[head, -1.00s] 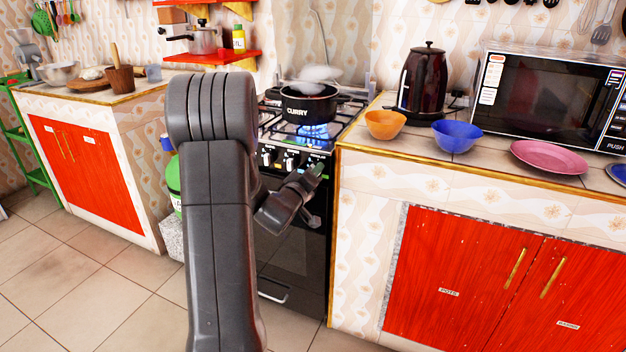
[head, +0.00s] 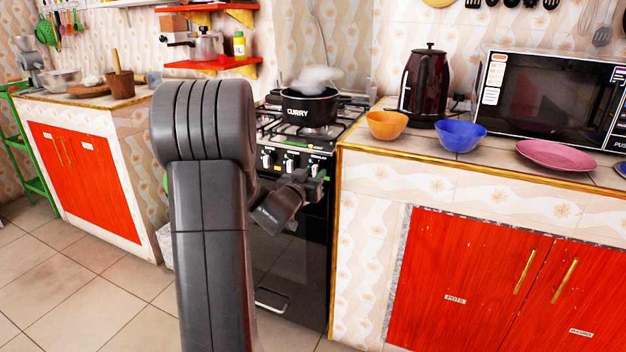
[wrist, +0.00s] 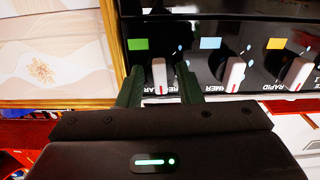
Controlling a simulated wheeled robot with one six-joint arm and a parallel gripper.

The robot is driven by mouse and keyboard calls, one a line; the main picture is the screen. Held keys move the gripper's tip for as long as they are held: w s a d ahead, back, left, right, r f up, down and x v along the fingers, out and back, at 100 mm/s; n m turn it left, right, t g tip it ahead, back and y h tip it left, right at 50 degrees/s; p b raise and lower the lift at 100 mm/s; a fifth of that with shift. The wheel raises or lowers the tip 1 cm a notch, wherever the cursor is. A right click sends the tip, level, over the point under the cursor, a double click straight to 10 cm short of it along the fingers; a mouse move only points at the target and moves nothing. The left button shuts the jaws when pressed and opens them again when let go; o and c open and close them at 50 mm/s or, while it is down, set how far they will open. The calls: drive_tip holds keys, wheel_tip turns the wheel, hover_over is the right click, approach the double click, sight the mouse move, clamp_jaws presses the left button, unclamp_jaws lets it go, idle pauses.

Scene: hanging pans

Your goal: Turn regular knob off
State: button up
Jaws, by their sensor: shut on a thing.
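The regular knob (wrist: 158,77) is white with a red mark, under a green label in the wrist view, where the picture is upside down. My gripper (wrist: 160,88) is shut on this knob, one finger on each side. In the head view my gripper (head: 321,174) is at the right end of the stove's (head: 273,225) knob row and hides the regular knob. A black pot (head: 309,107) marked CURRY sits on the stove with steam above it. No flame shows under it.
Two more knobs, the middle one (wrist: 232,76) and the far one (wrist: 297,75), sit beside the regular knob. A counter (head: 440,178) with an orange bowl (head: 387,125), blue bowl (head: 459,136) and kettle (head: 424,82) stands close on the right. The floor at left is clear.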

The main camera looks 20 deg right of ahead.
drive_tip(key=shift+f+m, duration=0.15)
drive_tip(key=shift+m, duration=0.35)
drive_tip(key=o, duration=1)
drive_tip(key=shift+c, duration=0.2)
drive_tip(key=p+v, duration=0.1)
drive_tip(key=v, duration=1.2)
drive_tip(key=shift+s+a+p, duration=0.25)
drive_tip(key=shift+a+p, duration=0.1)
drive_tip(key=shift+p, duration=0.05)
drive_tip(key=b+x, duration=0.2)
drive_tip(key=x, duration=1.2)
drive_tip(key=shift+s, duration=0.1)
